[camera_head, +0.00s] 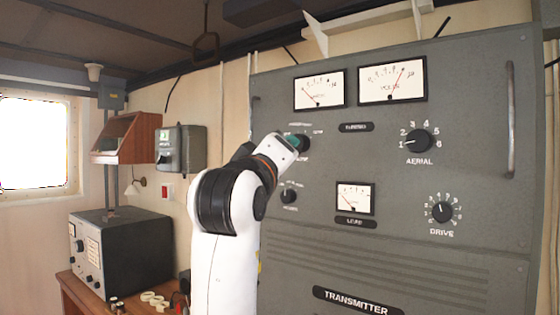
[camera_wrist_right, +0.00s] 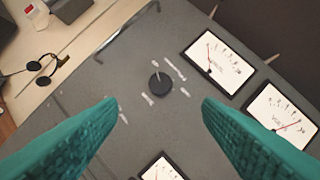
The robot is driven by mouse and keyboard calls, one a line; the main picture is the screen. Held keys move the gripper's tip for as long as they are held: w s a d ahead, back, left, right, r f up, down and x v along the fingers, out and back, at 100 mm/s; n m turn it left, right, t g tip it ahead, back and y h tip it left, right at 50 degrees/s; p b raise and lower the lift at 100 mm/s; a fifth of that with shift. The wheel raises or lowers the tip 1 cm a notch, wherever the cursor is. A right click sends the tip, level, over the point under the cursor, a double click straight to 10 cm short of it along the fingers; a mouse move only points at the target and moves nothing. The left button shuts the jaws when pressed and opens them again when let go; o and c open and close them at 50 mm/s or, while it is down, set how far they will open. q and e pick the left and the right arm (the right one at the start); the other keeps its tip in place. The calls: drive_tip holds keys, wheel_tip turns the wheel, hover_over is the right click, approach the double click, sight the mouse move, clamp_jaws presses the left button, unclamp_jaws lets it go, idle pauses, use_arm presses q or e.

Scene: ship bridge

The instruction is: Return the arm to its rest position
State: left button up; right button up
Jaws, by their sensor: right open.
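My right arm (camera_head: 225,230), white with black joints, reaches up from the bottom of the head view to the transmitter panel (camera_head: 430,185). My right gripper (camera_head: 294,141) is in front of the upper left knob (camera_head: 304,144) and partly covers its labels. In the right wrist view the gripper (camera_wrist_right: 158,108) is open, with two teal fingers wide apart. The black knob (camera_wrist_right: 160,85) shows beyond the fingertips, between them, with nothing gripped. My left gripper is in neither view.
The panel also carries two upper meters (camera_head: 320,90), a lower meter (camera_head: 353,198), an AERIAL knob (camera_head: 418,140), a DRIVE knob (camera_head: 442,212) and a vertical handle (camera_head: 511,120). A grey equipment box (camera_head: 125,250) stands on a wooden desk at left.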

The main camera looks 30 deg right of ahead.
idle(0.3)
